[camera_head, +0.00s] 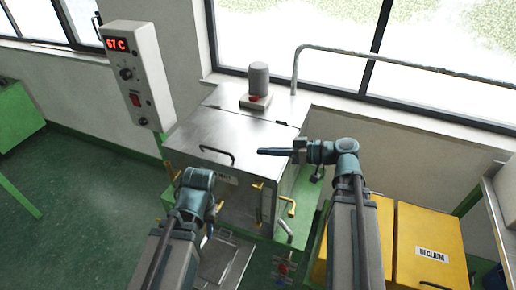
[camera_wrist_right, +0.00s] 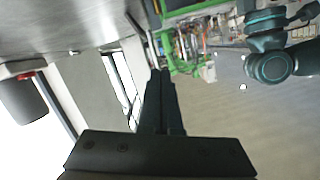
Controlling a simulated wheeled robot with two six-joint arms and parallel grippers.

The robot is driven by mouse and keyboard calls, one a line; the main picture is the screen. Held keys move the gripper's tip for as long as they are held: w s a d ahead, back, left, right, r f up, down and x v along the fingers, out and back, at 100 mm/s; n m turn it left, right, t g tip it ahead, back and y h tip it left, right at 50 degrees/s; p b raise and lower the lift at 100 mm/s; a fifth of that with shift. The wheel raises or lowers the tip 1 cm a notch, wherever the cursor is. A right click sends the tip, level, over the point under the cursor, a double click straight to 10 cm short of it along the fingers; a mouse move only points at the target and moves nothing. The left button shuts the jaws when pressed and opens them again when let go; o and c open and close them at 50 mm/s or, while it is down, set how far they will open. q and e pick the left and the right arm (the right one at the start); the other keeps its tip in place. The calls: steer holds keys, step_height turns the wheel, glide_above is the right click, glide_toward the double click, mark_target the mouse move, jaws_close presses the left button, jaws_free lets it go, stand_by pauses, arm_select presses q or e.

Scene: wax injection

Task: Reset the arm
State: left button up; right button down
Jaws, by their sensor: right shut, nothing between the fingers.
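My right gripper (camera_head: 262,151) points left in the head view, in front of and over the metal wax tank (camera_head: 215,130), near its lid handle. Its fingers are together and empty. In the right wrist view the gripper's fingers (camera_wrist_right: 160,82) lie side by side with nothing between them. My left arm bends down in front of the tank's front face. My left gripper (camera_head: 207,236) is mostly hidden behind its own arm, so its jaws cannot be read. My left arm also shows at the upper right of the wrist view.
A control box (camera_head: 134,75) reading 67 C stands left of the tank. A motor (camera_head: 258,82) sits on the tank's top. Brass-coloured handles (camera_head: 290,206) stick out at its front. Yellow bins (camera_head: 428,243), one marked RECLAIM, stand at the right. A metal pipe (camera_head: 400,62) runs along the window.

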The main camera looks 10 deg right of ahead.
stand_by(0.3)
arm_select(q)
steer(key=shift+f+b, duration=0.9)
arm_select(e)
steer(key=s+a+f+m+g+h, duration=0.2)
steer(key=s+a+f+h, duration=0.3)
steer(key=f, duration=0.4)
steer(key=s+a+f+m+g+h, duration=0.2)
steer(key=s+a+f+g+h, duration=0.3)
steer(key=s+f+h, duration=0.2)
step_height(320, 180, down, 3)
steer(key=h, duration=0.2)
steer(key=shift+r+g+h, duration=0.15)
steer(key=shift+g+h, duration=0.15)
steer(key=shift+h, duration=0.1)
arm_select(q)
steer(key=shift+o, duration=0.4)
